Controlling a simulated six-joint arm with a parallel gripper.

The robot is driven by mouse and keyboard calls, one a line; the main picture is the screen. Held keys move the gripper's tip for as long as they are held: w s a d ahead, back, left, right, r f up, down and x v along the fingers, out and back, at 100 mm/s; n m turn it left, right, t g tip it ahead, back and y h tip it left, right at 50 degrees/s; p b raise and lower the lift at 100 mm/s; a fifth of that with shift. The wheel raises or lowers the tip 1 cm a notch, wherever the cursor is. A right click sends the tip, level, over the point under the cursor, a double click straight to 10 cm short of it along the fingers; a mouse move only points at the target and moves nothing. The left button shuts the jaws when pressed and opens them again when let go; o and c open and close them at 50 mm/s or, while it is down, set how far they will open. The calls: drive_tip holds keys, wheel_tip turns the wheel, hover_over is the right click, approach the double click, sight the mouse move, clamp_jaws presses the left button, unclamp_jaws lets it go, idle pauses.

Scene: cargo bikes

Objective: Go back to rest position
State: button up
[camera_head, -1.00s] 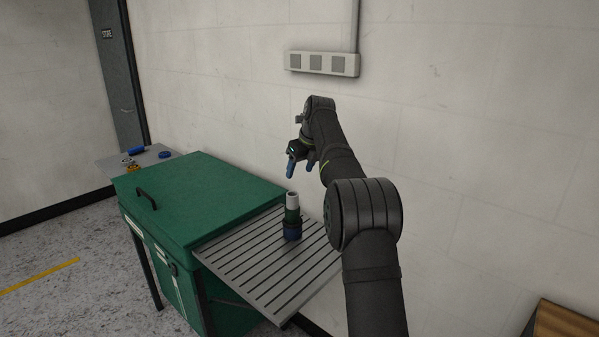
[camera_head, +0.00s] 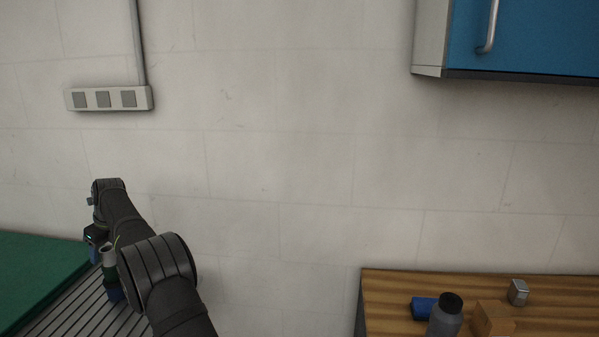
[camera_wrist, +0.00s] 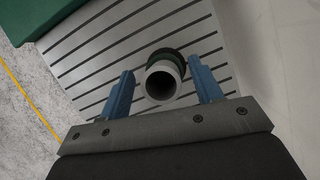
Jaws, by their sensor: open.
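My gripper (camera_head: 95,248) is at the lower left of the head view, low beside the top of a stacked cylindrical part. Gaps show between the fingers and the tube. My arm hides part of the stack in the head view.
A green box (camera_head: 35,272) adjoins the shelf at left. A wooden bench (camera_head: 390,290) at lower right holds a dark bottle (camera_head: 445,318), a blue block (camera_head: 424,307) and small pieces. A blue cabinet (camera_head: 540,40) and a socket strip (camera_head: 104,99) are on the wall.

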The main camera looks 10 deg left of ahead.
drive_tip(key=shift+r, duration=1.65)
